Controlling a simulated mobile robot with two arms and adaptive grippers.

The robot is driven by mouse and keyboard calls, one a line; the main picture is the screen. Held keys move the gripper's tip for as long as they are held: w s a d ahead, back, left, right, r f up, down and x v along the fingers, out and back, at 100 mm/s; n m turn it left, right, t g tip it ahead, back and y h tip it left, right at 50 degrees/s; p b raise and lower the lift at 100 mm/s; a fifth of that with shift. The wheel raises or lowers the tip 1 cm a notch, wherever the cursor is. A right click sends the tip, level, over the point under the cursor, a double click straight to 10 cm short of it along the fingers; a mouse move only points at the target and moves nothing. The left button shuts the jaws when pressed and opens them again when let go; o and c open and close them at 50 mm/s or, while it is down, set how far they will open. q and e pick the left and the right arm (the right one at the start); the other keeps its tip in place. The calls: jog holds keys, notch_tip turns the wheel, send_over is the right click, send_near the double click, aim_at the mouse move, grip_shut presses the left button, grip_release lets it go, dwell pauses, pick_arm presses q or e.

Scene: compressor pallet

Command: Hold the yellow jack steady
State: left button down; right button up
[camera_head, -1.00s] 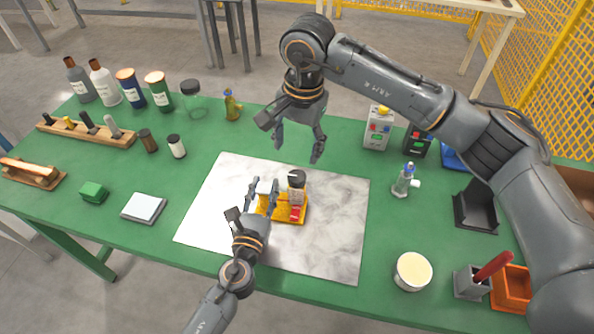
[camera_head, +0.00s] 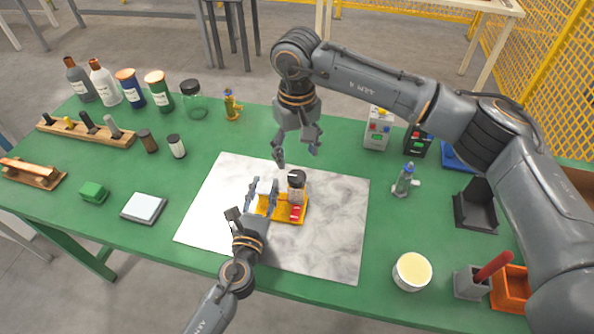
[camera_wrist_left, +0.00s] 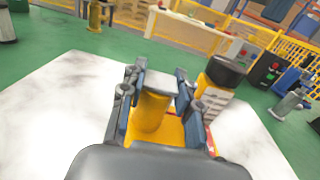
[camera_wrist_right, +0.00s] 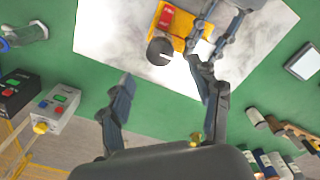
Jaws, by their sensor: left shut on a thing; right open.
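The yellow jack (camera_head: 290,219) sits on the white marbled sheet in the head view. It has a black round top, a white body and a red part (camera_wrist_right: 166,15) on a yellow base. My left gripper (camera_head: 262,192) is shut on the jack, its fingers on either side of a yellow column with a white cap (camera_wrist_left: 152,105) in the left wrist view. My right gripper (camera_head: 297,158) is open and empty, pointing down just above and behind the jack. In the right wrist view the jack's black top (camera_wrist_right: 160,52) lies beyond its parted fingers.
The green table (camera_head: 330,145) carries bottles (camera_head: 130,88) at the back left and two button boxes (camera_head: 378,130) at the back right. A cream-topped tin (camera_head: 412,271) stands front right. The marbled sheet (camera_head: 340,225) is clear around the jack.

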aim_at(297, 176)
notch_tip(297, 176, down, 7)
dwell(0.3)
jog(key=c, duration=1.2)
jog(key=shift+m, duration=0.4)
